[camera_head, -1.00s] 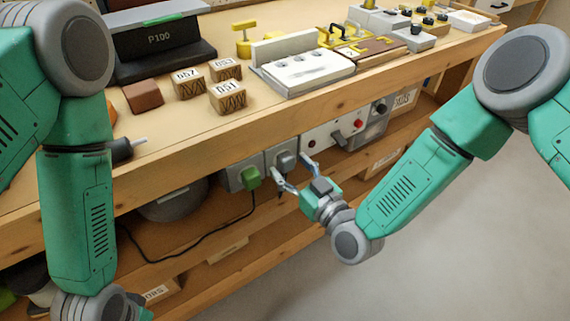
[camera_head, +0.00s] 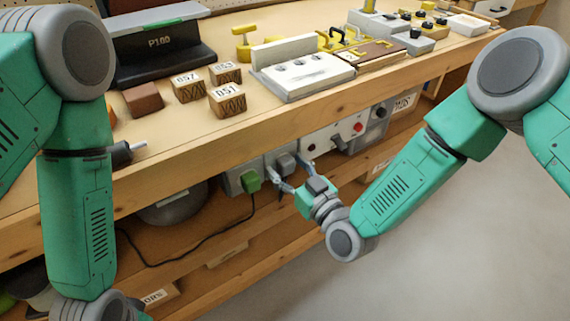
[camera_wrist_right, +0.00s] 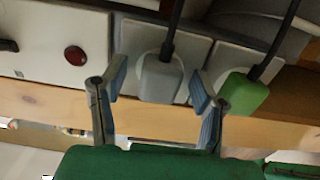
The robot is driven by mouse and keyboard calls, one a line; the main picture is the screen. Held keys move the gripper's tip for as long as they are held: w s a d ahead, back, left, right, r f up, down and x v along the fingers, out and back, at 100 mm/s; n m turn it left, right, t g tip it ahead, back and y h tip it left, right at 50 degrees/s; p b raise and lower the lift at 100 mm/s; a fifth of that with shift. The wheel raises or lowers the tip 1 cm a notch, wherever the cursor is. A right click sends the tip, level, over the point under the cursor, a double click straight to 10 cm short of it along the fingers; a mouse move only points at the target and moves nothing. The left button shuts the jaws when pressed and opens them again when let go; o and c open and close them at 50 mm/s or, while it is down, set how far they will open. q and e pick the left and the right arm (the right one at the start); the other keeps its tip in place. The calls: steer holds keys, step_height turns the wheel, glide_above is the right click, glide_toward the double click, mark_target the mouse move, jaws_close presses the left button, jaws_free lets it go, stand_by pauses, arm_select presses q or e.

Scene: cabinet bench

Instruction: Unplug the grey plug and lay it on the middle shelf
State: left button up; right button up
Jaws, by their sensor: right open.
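The grey plug (camera_head: 286,162) sits in a pale socket plate under the bench top, with a dark cord. It also shows in the right wrist view (camera_wrist_right: 161,78), seated in its socket. My right gripper (camera_head: 291,174) is open in front of it. In the wrist view the two fingers of the right gripper (camera_wrist_right: 158,88) stand on either side of the plug, with gaps visible. A wooden shelf (camera_head: 255,222) runs below the sockets. My left arm hangs at the left; its fingers are out of view.
A green plug (camera_head: 250,181) sits in the adjacent socket, close to one finger; it also shows in the wrist view (camera_wrist_right: 243,92). A panel with a red button (camera_head: 358,127) is on the other side. A dark round object (camera_head: 172,208) stands under the bench.

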mark_target(289, 170)
stand_by(0.7)
jaws_close()
steer(key=shift+s+d, duration=0.1)
steer(key=shift+s, duration=0.05)
steer(key=shift+p+v, duration=1.2)
steer(key=shift+v, duration=1.65)
